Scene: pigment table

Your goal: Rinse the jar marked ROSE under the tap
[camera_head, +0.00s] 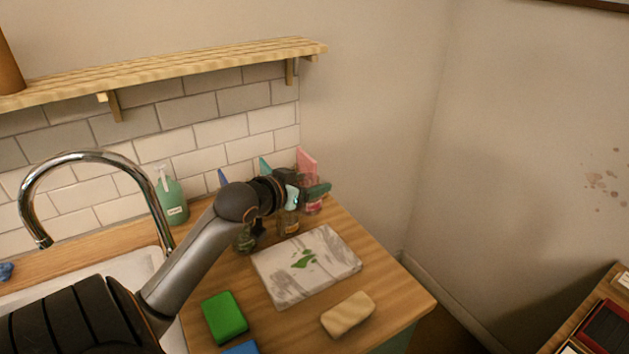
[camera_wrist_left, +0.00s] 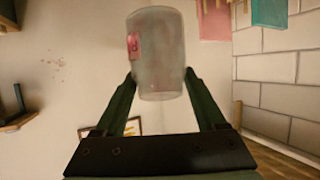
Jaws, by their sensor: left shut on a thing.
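A clear, cloudy glass jar with a pink-red label (camera_wrist_left: 158,50) is between the fingers of my left gripper (camera_wrist_left: 160,82) in the left wrist view; the lettering is too small to read. In the head view my left gripper (camera_head: 316,190) is shut on this jar (camera_head: 312,207) at the back of the counter, partly hiding it. Whether the jar touches the counter I cannot tell. The chrome tap (camera_head: 95,156) arches over the white sink (camera_head: 130,266) at the left; no water shows from it. My right gripper is not in view.
Other jars (camera_head: 289,223) stand close beside the held one, with blue, teal and pink cards (camera_head: 307,160) behind. A stained board (camera_head: 333,262), green block (camera_head: 224,317) and beige block (camera_head: 348,314) lie in front. A soap bottle (camera_head: 172,200) stands behind my arm. A shelf (camera_head: 190,67) hangs above.

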